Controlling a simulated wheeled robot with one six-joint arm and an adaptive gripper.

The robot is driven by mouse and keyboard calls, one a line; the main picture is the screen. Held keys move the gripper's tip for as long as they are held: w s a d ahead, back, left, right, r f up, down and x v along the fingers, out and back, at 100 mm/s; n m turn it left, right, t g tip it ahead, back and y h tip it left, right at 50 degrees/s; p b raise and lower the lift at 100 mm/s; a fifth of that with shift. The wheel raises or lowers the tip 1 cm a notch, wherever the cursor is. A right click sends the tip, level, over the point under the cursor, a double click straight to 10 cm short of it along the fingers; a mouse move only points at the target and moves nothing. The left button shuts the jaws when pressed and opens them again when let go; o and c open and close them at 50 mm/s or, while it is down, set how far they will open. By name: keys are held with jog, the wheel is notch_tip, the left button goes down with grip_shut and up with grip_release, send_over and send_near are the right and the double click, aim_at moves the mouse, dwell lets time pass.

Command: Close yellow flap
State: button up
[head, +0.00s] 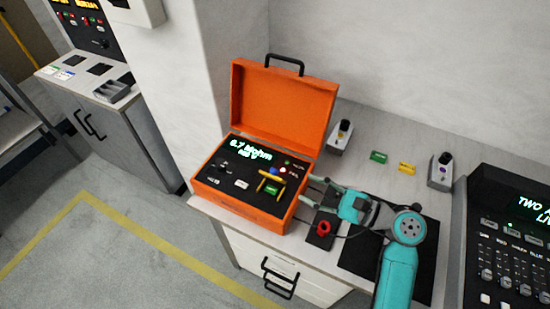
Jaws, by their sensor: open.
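An orange case (240,206) stands on the counter with its lid (285,103) raised. The yellow flap (271,175) is a small yellow frame at the right of the panel, beside a green piece (271,190). It looks raised, but it is too small to tell its exact angle. My gripper (309,191) is open and empty at the case's right side, fingers pointing left towards the flap. The fingertips are close to the case's right edge; I cannot tell whether they touch it.
A black mat (365,252) lies partly under my arm. Two small grey devices (341,138) (441,170) and green and yellow tags (379,156) (407,168) sit behind. A black control console (510,235) stands at right.

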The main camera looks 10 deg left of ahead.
aim_at(277, 173)
jog(key=x, duration=1.1)
jog(key=shift+w+r, duration=0.1)
jog(key=shift+r, duration=0.15)
jog(key=shift+d, duration=0.1)
grip_shut()
